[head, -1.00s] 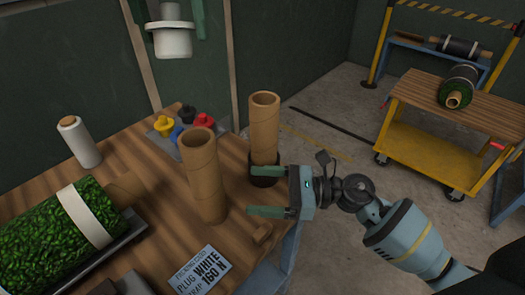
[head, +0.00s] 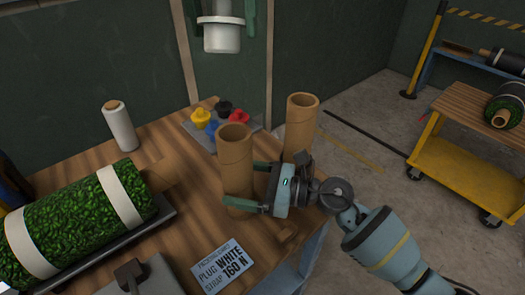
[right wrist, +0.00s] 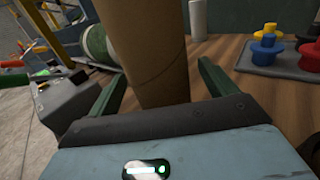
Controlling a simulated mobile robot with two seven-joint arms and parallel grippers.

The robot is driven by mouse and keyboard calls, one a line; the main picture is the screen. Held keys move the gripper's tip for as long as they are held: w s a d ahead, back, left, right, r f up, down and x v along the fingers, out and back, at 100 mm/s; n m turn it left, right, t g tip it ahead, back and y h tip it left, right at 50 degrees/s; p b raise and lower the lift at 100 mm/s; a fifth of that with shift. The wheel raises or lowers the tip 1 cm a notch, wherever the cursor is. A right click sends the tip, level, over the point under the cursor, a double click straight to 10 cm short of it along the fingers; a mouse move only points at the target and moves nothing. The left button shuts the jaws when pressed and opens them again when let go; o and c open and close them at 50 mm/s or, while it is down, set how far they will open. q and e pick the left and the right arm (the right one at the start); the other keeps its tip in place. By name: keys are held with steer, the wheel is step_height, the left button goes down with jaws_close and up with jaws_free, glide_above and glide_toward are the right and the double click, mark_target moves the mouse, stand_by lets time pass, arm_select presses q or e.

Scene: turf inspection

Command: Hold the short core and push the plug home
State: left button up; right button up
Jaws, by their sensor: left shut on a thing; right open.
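A brown cardboard core (head: 234,158) stands upright on the wooden bench. A second core (head: 301,112) stands upright behind it to the right; its lower end is hidden by my right gripper. I cannot tell for sure which is shorter. My right gripper (head: 240,182) is open, its green fingers on either side of the nearer core low down; that core (right wrist: 157,40) also shows between the fingers in the right wrist view. My left gripper (head: 222,12) is shut on a white plug (head: 222,37), high above and behind the cores.
A tray (head: 196,130) of coloured plugs sits behind the cores. A white roll (head: 120,128) and a strapped turf roll (head: 70,228) are at left. A card (head: 225,262) reading "PLUG WHITE STRAP 160 N" lies in front. A yellow cart (head: 462,172) stands at right.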

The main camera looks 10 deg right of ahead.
steer(key=shift+x, duration=0.75)
steer(key=c, duration=1.2)
